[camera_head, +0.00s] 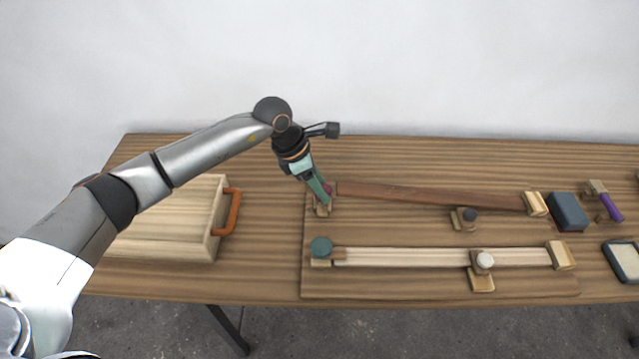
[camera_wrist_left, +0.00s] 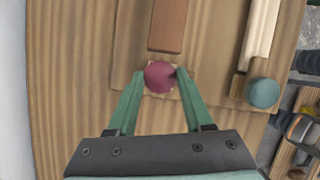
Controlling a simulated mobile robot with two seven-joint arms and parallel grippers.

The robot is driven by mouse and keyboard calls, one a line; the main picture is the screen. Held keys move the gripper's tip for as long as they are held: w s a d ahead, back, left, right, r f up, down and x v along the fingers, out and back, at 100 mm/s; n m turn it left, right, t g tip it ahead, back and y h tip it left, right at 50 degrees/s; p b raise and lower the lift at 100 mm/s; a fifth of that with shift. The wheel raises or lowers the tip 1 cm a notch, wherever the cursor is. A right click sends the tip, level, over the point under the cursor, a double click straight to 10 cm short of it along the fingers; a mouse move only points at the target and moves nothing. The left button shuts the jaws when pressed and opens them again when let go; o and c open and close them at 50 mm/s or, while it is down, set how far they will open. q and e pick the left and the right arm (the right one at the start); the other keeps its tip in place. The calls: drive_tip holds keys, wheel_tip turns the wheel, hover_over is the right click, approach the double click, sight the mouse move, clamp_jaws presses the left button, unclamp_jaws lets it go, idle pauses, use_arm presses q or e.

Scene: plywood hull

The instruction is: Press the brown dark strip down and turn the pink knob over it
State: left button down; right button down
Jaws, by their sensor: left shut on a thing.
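The brown dark strip (camera_head: 430,195) lies along the back of a wooden board, its right end at a wooden block (camera_head: 535,204). Its left end also shows in the left wrist view (camera_wrist_left: 167,25). The pink knob (camera_wrist_left: 160,76) stands just off that end, on a small wooden block; in the head view it is mostly hidden by my gripper. My left gripper (camera_wrist_left: 160,74) points down with its green fingers on either side of the pink knob, shut on it. It also shows in the head view (camera_head: 325,200). My right gripper is not in view.
A pale strip (camera_head: 420,256) lies in front, with a teal knob (camera_head: 321,247) at its left end and a white knob (camera_head: 484,261) near its middle. A dark knob (camera_head: 469,215) stands between the strips. A wooden box (camera_head: 165,240) stands left; a blue block (camera_head: 568,211) lies right.

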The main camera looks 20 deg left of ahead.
use_arm(q)
drive_tip(key=shift+n, duration=0.3)
drive_tip(key=shift+n+t+y, duration=0.3)
drive_tip(key=shift+n+t, duration=0.1)
drive_tip(key=shift+n, duration=0.7)
drive_tip(key=shift+c, duration=1.5)
unclamp_jaws()
drive_tip(key=b+v, duration=0.1)
drive_tip(key=v, duration=1.1)
drive_tip(key=shift+s+r+b, duration=0.15)
drive_tip(key=shift+r+b, duration=0.1)
drive_tip(key=shift+b, duration=0.1)
